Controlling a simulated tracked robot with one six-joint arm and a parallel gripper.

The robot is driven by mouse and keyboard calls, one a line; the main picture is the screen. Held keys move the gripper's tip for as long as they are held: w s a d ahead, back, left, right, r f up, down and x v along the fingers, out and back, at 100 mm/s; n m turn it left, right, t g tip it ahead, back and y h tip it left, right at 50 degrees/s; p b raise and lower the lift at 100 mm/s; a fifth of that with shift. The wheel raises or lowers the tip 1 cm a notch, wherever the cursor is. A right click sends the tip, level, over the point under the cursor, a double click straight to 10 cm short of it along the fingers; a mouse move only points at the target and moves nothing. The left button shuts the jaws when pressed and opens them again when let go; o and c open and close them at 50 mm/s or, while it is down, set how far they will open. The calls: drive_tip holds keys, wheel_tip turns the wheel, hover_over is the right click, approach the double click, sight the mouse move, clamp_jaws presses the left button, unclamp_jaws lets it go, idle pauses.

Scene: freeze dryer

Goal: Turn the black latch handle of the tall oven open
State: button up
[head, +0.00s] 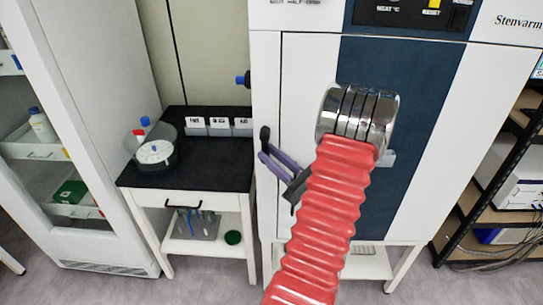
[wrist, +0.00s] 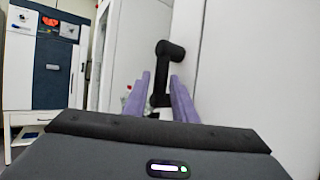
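The tall oven (head: 415,120) has a white front with a wide dark blue panel. Its black latch handle (head: 265,136) is at the left edge of the door, and shows as a bent black bar (wrist: 168,60) in the wrist view. My gripper (head: 267,153) is at the handle's lower part, its purple fingers pointing at it. In the wrist view the fingers (wrist: 160,80) are apart, one on each side of the lower handle. Whether either finger touches the handle is hidden. My red arm sleeve covers part of the door in the head view.
A black-topped side table (head: 190,165) left of the oven holds a round dish-like device (head: 155,152) and small labelled boxes (head: 218,127). A glass-front white cabinet (head: 85,130) stands far left. A black shelf rack (head: 490,170) stands right. Floor in front is open.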

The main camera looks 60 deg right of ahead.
drive_tip(key=v, duration=1.3)
drive_tip(key=shift+s+f, duration=0.25)
drive_tip(key=shift+s, duration=0.05)
idle(0.3)
